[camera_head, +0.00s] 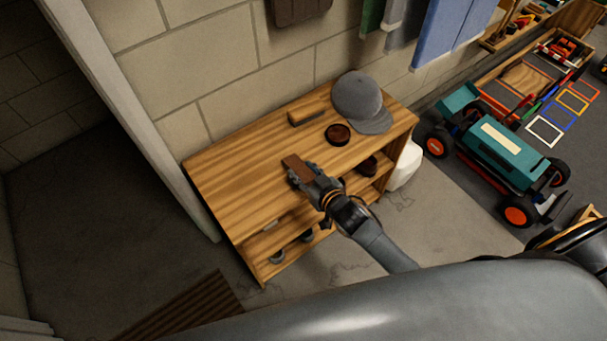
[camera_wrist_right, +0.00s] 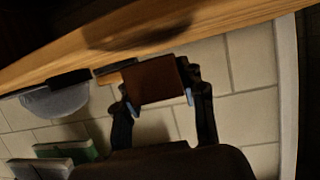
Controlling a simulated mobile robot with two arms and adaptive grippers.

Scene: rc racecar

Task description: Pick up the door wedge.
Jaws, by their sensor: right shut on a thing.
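The door wedge (camera_head: 296,165) is a brown block between the fingers of my right gripper (camera_head: 301,177), over the wooden bench (camera_head: 222,183). In the right wrist view the wedge (camera_wrist_right: 155,84) sits between the two fingertips of the right gripper (camera_wrist_right: 158,100), which are shut on it. There it appears raised clear of the bench top (camera_wrist_right: 200,32). Part of the wedge is hidden by the fingers in the head view. My left gripper is not in view.
A grey cap (camera_head: 358,98), a wooden brush-like block (camera_head: 308,117) and a round dark brown item (camera_head: 338,133) lie on the bench behind the gripper. Shoes (camera_head: 307,236) stand on its lower shelf. The bench top's left part is clear. A teal racecar (camera_head: 500,150) stands at right.

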